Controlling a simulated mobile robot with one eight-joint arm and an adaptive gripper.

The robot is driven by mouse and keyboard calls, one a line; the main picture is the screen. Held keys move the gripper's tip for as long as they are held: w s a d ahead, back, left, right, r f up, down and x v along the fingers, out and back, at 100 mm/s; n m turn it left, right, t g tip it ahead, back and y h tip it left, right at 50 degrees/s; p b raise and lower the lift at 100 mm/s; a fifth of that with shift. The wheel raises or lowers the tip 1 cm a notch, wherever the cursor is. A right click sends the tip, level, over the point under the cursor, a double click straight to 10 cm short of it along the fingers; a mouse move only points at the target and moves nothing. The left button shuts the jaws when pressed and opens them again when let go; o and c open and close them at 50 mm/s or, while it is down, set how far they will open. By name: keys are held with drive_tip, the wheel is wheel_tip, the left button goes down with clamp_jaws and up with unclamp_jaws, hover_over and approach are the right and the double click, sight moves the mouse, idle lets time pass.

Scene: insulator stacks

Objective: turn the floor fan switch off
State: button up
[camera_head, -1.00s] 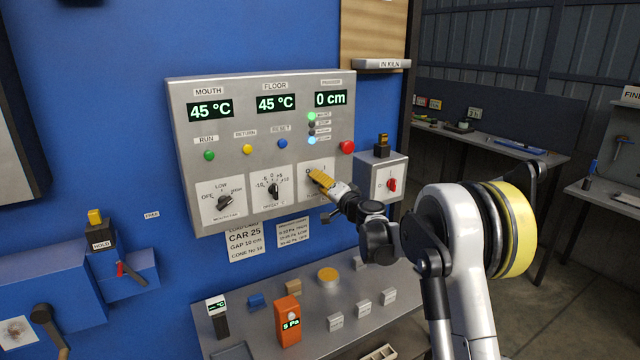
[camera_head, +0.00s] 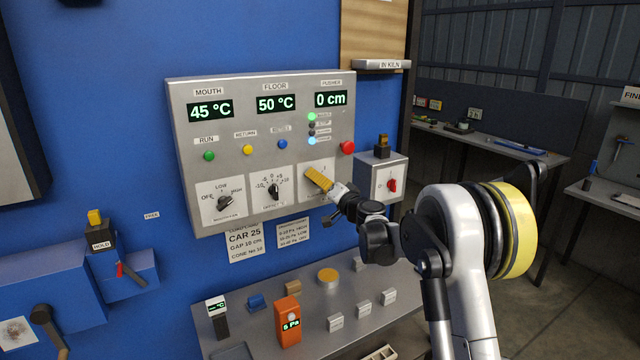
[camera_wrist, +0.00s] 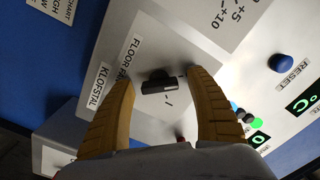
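The floor fan switch (camera_wrist: 160,86) is a small black knob on a white plate, beside a label that begins "FLOOR F" in the wrist view. Its bar lies across the gap between my fingers; I cannot tell for certain which mark it points to. My gripper (camera_wrist: 161,77) has yellow ribbed fingers, spread apart on either side of the knob, with visible gaps to it. In the head view my gripper (camera_head: 318,179) is at the lower right plate of the grey control panel (camera_head: 240,155) and hides the knob.
The mouth fan knob (camera_head: 224,202) and another knob (camera_head: 274,191) are to the left on the panel. A box with a red switch (camera_head: 392,185) stands close on the right. A shelf with an orange meter (camera_head: 288,322) and small blocks lies below.

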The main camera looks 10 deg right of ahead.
drive_tip(key=v, duration=1.2)
drive_tip(key=shift+r, duration=0.1)
